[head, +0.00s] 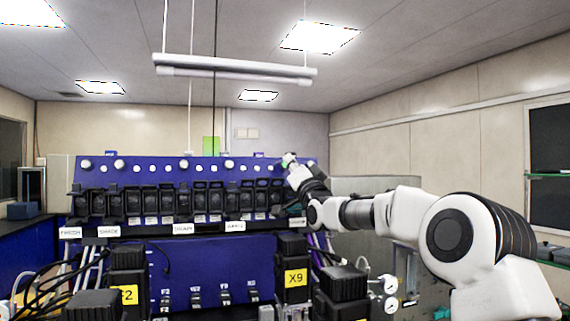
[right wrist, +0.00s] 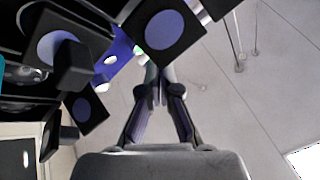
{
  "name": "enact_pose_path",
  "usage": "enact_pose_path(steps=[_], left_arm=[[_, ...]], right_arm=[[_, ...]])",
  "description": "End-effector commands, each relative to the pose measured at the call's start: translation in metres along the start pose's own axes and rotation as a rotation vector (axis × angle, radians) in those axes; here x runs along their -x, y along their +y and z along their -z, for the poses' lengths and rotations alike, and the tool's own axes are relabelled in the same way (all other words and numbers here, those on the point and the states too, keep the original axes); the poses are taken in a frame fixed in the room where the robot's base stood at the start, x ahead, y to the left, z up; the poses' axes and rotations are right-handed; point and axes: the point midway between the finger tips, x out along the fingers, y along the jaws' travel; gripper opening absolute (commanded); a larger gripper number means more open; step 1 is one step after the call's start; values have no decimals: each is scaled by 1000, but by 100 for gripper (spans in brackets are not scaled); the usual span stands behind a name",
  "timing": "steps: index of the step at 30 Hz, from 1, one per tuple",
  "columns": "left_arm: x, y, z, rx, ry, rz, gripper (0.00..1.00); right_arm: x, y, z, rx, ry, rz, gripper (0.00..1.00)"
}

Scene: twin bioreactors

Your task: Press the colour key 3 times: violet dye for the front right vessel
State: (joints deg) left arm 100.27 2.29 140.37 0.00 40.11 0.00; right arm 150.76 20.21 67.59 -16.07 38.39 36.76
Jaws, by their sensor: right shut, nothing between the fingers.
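A blue panel (head: 215,172) carries a row of black block-shaped units (head: 165,200) with white round knobs above them. I cannot tell which part is the colour key. My right gripper (head: 291,168) is at the right end of this row, and a small green spot shows beside it. In the right wrist view the right gripper (right wrist: 157,78) is shut and empty, with its fingertips close to a black square block with a blue-violet disc (right wrist: 160,30). Whether they touch is unclear. I cannot make out the front right vessel or any violet dye. My left gripper is out of view.
Black units with yellow labels, one reading X9 (head: 296,277), stand in front of the panel. Cables and pressure gauges (head: 390,283) are low on the right. Another disc-faced block (right wrist: 88,110) is left of the fingers. Bare wall lies right of the panel.

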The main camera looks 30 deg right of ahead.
Motion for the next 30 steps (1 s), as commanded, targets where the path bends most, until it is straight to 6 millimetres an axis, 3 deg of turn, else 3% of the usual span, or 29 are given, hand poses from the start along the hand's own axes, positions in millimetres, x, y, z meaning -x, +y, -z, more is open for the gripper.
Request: enact_pose_path(steps=[23, 30], left_arm=[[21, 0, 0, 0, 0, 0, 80], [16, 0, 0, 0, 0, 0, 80]], right_arm=[[-17, 11, -11, 0, 0, 0, 0], [-14, 12, -11, -1, 1, 0, 0]])
